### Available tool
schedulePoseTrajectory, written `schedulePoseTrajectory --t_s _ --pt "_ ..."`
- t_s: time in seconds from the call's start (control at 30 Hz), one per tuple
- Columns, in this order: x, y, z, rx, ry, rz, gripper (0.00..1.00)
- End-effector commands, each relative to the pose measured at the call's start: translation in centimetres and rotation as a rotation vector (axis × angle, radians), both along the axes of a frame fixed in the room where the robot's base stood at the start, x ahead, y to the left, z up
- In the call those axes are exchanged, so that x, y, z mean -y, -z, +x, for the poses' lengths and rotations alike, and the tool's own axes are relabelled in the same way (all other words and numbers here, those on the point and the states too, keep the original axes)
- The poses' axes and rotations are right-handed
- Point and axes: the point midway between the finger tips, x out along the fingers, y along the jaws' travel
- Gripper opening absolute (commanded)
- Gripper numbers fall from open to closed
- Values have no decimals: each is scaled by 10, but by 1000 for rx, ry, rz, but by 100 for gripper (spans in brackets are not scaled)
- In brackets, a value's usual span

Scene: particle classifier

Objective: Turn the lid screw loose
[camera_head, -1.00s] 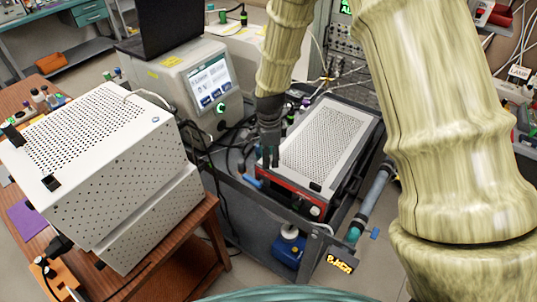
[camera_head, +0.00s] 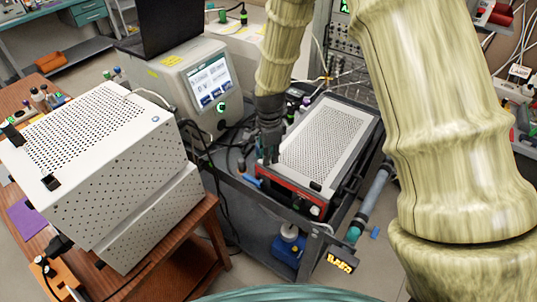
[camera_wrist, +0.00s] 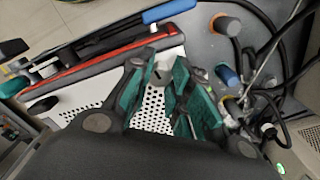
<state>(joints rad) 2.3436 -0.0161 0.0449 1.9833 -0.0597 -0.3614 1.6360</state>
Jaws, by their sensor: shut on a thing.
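The perforated lid (camera_head: 325,140) covers a light grey box with a red front edge on the dark cart. My gripper (camera_head: 269,156) points down at the lid's near left corner. In the wrist view, the slotted grey lid screw (camera_wrist: 160,73) sits between the teal finger pads of my gripper (camera_wrist: 157,80). The fingers are shut on it. Part of the perforated lid shows below it in that view. The screw is hidden by my gripper in the head view, and I cannot tell how far it is turned.
A blue-handled tool (camera_wrist: 168,11) lies beside the red edge. Tubes with blue and orange ends and black cables crowd the lid's left side. A touchscreen unit (camera_head: 175,85) stands behind left, and a large perforated white box (camera_head: 130,190) stands left on a wooden table.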

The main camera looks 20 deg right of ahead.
Motion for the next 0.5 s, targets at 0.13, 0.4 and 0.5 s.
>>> schedulePoseTrajectory --t_s 0.13,0.4,0.5 --pt "0 -1 1 1 -122 0 0" --pt "0 -1 1 1 -379 0 0" --pt "0 -1 1 2 -474 0 0"
